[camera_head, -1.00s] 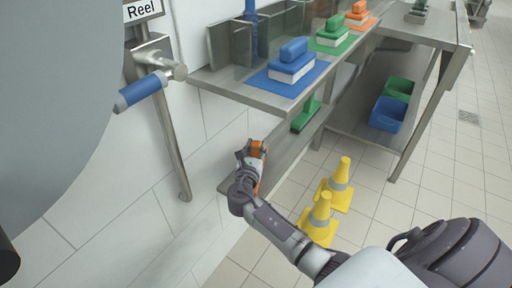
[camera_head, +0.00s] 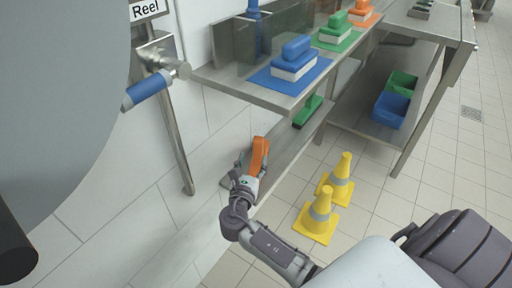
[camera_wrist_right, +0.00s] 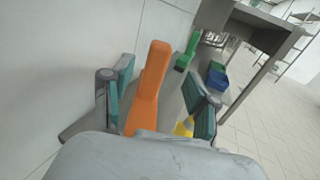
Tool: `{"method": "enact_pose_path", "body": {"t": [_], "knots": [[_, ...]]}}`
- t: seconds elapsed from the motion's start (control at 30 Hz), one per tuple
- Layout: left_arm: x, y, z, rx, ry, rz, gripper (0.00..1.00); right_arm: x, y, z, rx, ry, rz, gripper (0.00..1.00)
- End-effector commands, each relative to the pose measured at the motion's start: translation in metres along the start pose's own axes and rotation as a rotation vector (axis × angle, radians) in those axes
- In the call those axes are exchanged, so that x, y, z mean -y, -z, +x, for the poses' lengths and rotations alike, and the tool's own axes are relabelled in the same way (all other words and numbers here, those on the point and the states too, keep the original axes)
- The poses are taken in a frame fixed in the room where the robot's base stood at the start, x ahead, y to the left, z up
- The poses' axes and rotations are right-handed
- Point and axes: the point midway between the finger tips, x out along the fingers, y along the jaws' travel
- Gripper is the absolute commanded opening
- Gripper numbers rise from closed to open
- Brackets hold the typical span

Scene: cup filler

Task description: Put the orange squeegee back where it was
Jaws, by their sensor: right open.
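The orange squeegee (camera_head: 259,156) is at the near end of the lower shelf (camera_head: 285,152), by the wall. In the right wrist view the squeegee (camera_wrist_right: 150,85) points away from me between the two fingers, with a gap on each side. My right gripper (camera_head: 247,172) is open at the near end of the squeegee; its fingers (camera_wrist_right: 160,88) are spread wide with teal pads. Whether the squeegee rests fully on the shelf is hard to tell. My left gripper is not in view.
A green squeegee (camera_head: 308,111) lies farther along the lower shelf. Blue (camera_head: 295,60), green (camera_head: 336,30) and orange (camera_head: 362,12) brushes sit on the upper shelf. Two yellow cones (camera_head: 317,217) stand on the floor at right. A blue-handled reel lever (camera_head: 146,91) is at left.

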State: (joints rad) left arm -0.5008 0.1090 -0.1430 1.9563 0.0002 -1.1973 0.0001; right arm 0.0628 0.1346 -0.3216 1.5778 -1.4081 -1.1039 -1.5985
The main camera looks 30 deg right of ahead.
Motion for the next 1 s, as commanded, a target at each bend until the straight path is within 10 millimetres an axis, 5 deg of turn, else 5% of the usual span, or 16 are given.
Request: {"method": "enact_pose_path", "body": {"t": [0.27, 0.37, 0.47, 0.57, 0.73, 0.9, 1.0], "knots": [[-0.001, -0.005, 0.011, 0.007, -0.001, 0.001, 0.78, 0.002, 0.004, -0.031, -0.017, 0.003, 0.022, 0.59], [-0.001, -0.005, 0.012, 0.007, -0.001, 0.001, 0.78, 0.014, 0.029, -0.039, -0.114, 0.02, 0.15, 0.59], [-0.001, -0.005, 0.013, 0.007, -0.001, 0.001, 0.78, 0.036, 0.076, -0.057, -0.298, 0.088, 0.409, 0.59], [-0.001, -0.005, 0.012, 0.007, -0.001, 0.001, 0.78, 0.061, 0.128, -0.088, -0.511, 0.232, 0.741, 0.59], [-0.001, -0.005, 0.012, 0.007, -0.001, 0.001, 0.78, 0.096, 0.2, -0.167, -0.815, 0.671, 1.321, 0.59], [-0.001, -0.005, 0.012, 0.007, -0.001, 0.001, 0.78, 0.111, 0.227, -0.238, -0.936, 1.157, 1.71, 0.59], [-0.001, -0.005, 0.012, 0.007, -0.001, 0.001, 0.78, 0.113, 0.23, -0.261, -0.949, 1.343, 1.817, 0.59]]}}
